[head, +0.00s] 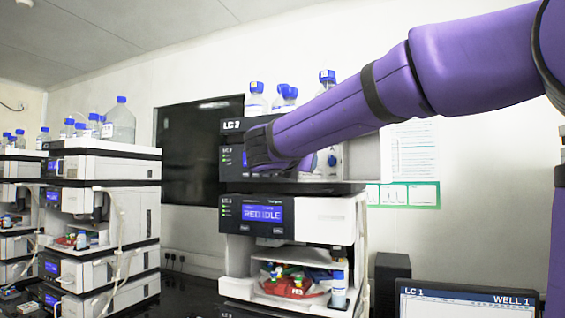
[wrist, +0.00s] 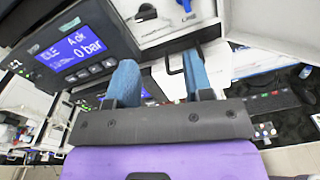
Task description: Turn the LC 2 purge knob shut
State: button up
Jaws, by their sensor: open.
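The LC 2 stack stands mid-frame in the head view; its top label (head: 232,125) is hard to read. My gripper (wrist: 161,68) is open and empty, its two blue fingers apart in front of the pump module. My arm hides much of this module in the head view.
A lower module (head: 262,213) has a lit blue display and an open bay with vials (head: 285,281). Blue-capped bottles (head: 256,99) stand on top. Another stack (head: 105,160) is at left; a monitor (head: 450,300) is low at right.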

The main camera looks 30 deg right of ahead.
jog(key=shift+n+t, duration=0.3)
jog(key=x, duration=0.7)
jog(key=w+r+x, duration=0.1)
jog(key=x, duration=0.3)
jog(key=shift+a, duration=0.45)
jog(key=c, duration=0.7)
